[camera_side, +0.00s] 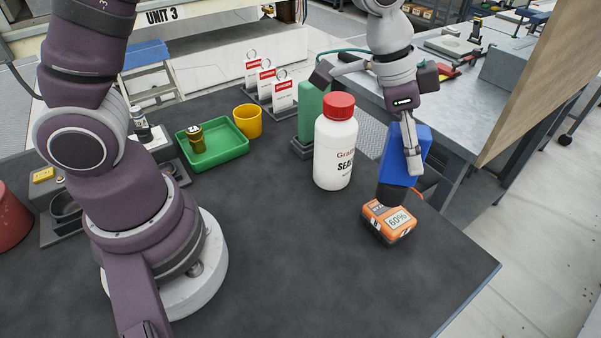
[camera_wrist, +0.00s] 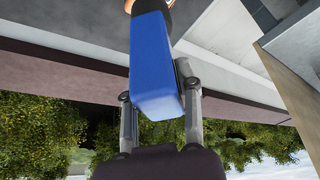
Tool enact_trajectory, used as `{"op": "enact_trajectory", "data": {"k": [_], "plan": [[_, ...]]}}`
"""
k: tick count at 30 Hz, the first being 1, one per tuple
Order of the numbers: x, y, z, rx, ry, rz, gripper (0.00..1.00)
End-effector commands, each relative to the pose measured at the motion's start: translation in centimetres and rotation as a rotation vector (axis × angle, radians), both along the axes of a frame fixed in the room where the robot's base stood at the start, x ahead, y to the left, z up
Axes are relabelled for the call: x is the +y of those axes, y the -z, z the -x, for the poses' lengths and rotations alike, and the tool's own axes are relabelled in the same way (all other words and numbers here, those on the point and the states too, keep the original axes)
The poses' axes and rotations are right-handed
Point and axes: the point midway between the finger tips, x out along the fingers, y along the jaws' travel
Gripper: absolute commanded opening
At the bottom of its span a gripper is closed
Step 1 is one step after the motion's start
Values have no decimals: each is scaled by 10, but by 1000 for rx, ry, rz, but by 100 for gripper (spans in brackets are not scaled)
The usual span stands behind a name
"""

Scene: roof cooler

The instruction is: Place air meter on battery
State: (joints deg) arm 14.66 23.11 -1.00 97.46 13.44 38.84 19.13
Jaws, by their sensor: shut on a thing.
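The air meter (camera_side: 399,155) is a blue block with a dark round end, tilted, with the dark end pointing down. My gripper (camera_side: 411,160) is shut on its blue body, which fills the middle of the wrist view (camera_wrist: 155,65) between my fingers. The battery (camera_side: 388,222) is an orange and dark block with a "60%" label, on the dark table below the meter. The meter's dark end overlaps the battery's back edge in the side view; I cannot tell whether they touch. The far side of the meter is hidden.
A white bottle with a red cap (camera_side: 335,145) stands left of the battery, before a green block (camera_side: 311,112). A green tray (camera_side: 238,146), a yellow cup (camera_side: 248,120) and red-white tags (camera_side: 267,82) are farther back. The table front (camera_side: 300,270) is clear.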

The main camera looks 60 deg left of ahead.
Motion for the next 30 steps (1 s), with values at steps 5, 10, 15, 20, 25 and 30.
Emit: {"op": "enact_trajectory", "data": {"k": [5,10,15,20,25,30], "plan": [[-4,17,-9,5,-1,-1,0],[-4,36,-10,0,0,-1,0],[-4,36,-10,-1,0,0,0],[-4,40,-10,-1,0,0,0],[-4,39,-10,-1,0,0,53],[-4,39,-10,-1,0,0,58]]}}
